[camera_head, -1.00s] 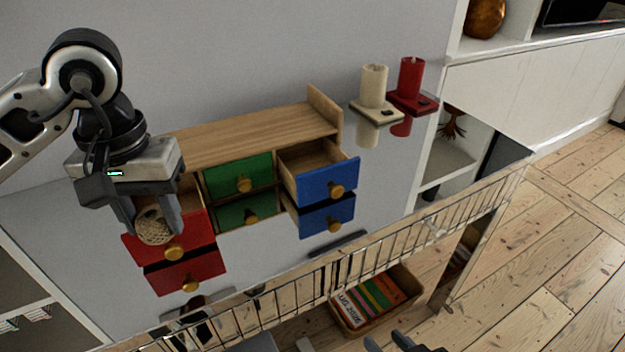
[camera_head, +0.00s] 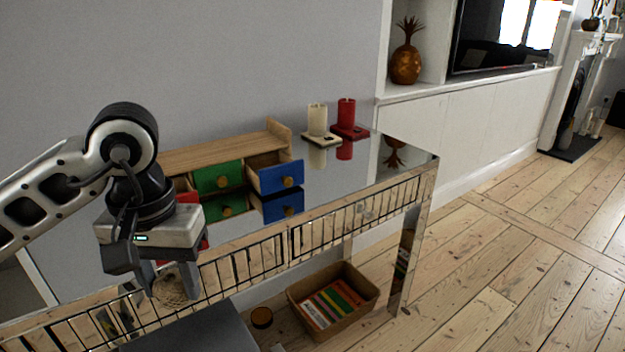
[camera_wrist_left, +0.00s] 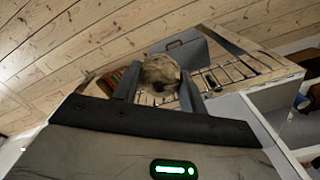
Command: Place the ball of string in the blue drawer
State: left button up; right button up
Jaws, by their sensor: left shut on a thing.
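The beige ball of string (camera_head: 170,290) is held between the fingers of my left gripper (camera_head: 166,280), which is shut on it. In the head view both are in front of the wire-railed table edge, left of and lower in the picture than the blue drawer. The ball also shows between the fingers in the left wrist view (camera_wrist_left: 160,74). My right gripper is not in view.
A green drawer (camera_head: 216,178) is beside the blue one; a red drawer is mostly behind my arm. The mirrored table (camera_head: 340,190) reflects the drawers. A book basket (camera_head: 335,302) stands below.

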aim_at(276, 182)
jog(key=z, duration=1)
jog(key=i, duration=1.2)
jog(key=u, duration=1.1)
jog(key=i, duration=0.5)
jog(key=u, duration=0.05)
